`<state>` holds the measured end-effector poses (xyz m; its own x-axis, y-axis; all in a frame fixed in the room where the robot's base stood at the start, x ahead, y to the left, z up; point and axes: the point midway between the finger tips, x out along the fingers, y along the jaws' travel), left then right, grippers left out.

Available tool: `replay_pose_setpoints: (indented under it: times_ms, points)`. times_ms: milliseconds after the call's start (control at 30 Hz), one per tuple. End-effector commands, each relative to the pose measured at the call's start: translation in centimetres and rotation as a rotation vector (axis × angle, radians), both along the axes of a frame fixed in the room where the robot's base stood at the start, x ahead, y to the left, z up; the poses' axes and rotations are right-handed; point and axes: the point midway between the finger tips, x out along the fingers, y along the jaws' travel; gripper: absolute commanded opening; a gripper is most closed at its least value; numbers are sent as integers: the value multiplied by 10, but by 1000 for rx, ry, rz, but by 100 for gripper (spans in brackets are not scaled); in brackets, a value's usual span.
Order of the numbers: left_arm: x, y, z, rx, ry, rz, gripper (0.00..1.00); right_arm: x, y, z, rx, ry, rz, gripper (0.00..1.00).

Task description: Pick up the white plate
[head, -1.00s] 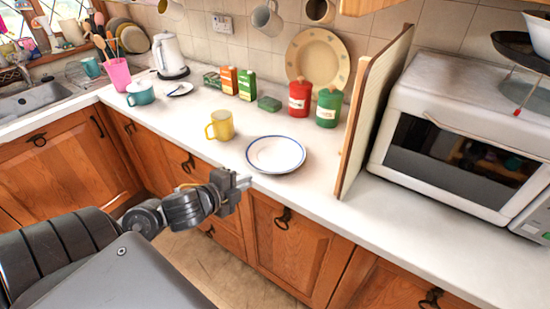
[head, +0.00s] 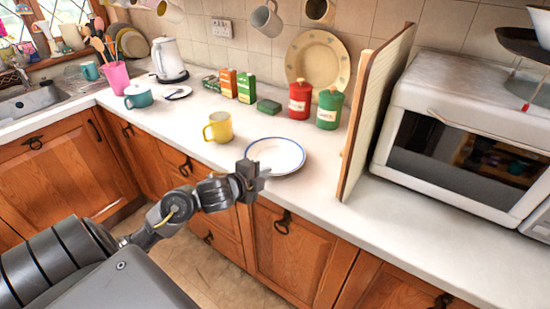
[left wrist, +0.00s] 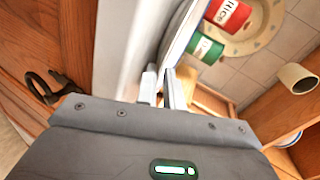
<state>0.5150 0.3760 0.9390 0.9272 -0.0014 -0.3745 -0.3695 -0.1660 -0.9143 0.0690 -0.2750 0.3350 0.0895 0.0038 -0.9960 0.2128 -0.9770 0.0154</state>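The white plate (head: 277,155) with a blue rim lies flat on the counter near its front edge. My left gripper (head: 262,172) is at the plate's front left rim in the head view and covers a small part of it. In the left wrist view the two fingers (left wrist: 161,88) stand a little apart, and the plate (left wrist: 182,32) shows nearly edge-on just beyond their tips. I cannot tell whether the rim is between the fingers or touching them. My right gripper is not in view.
A yellow mug (head: 218,127) stands left of the plate on the counter (head: 320,205). An upright wooden panel (head: 375,115) stands to the right, with a microwave (head: 465,140) beyond it. Red (head: 300,98) and green (head: 329,108) canisters stand behind.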

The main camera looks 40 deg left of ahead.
Motion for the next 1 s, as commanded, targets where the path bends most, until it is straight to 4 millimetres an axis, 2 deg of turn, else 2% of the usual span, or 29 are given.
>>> replay_pose_setpoints:
  times_ms: [267,367,833,1000]
  points:
    - [4,0,-1,1,0,0,9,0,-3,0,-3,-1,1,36]
    - [4,0,-1,1,0,0,0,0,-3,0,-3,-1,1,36]
    - [4,0,1,1,-2,-1,0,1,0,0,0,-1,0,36]
    - [4,0,13,2,-5,-2,0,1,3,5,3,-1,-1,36]
